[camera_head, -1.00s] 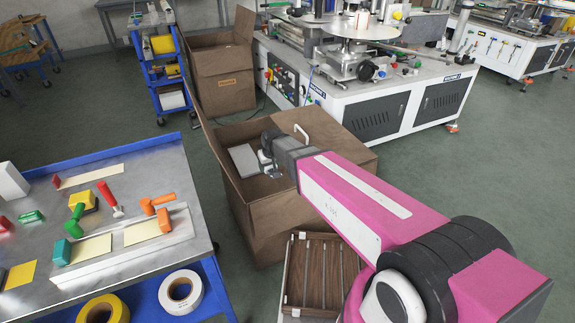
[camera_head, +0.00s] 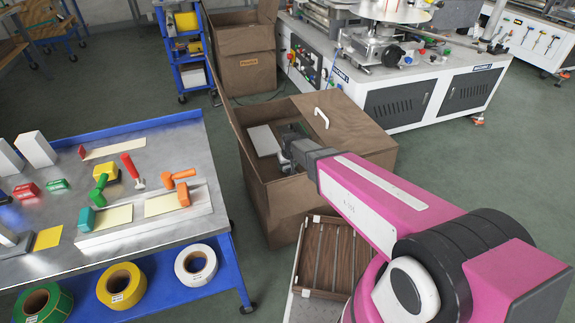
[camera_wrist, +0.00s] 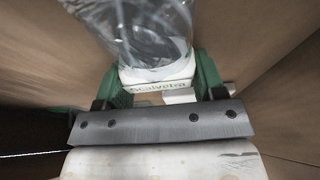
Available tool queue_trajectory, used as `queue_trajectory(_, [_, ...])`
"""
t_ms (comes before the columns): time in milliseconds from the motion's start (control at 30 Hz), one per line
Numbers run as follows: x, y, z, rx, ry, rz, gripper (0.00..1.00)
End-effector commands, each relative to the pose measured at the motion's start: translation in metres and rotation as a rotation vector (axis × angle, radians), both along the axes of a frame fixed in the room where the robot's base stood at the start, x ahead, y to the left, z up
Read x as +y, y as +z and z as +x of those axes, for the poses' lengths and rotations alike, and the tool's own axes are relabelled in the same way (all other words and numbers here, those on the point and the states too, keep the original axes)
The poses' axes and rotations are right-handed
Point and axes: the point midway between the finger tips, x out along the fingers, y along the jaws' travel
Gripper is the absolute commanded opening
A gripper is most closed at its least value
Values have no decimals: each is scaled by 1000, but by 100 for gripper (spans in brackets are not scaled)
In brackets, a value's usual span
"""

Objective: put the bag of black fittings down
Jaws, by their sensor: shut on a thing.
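My gripper (camera_head: 287,158) reaches down into an open brown cardboard box (camera_head: 283,208) in the head view. In the wrist view my gripper (camera_wrist: 160,82) has its green fingers on either side of a clear plastic bag (camera_wrist: 148,35). The gripper is shut on this bag. Brown cardboard walls stand on both sides of it. The bag's far end is cut off by the picture edge. In the head view the bag is hidden, and I cannot tell whether it touches the box floor.
A white flat item (camera_head: 264,140) lies in the box beside my gripper. A white handle (camera_head: 321,117) shows at the box's back. A slatted wooden tray (camera_head: 328,258) is in front. A metal-topped table (camera_head: 70,215) with tools is at left, a labelling machine (camera_head: 400,85) behind.

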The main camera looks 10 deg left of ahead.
Motion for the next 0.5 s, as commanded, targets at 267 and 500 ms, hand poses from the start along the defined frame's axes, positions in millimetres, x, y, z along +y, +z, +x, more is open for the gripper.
queue_trajectory(267, [0,-3,0,1,0,-1,36])
queue_trajectory(500, [0,-11,0,4,0,-3,36])
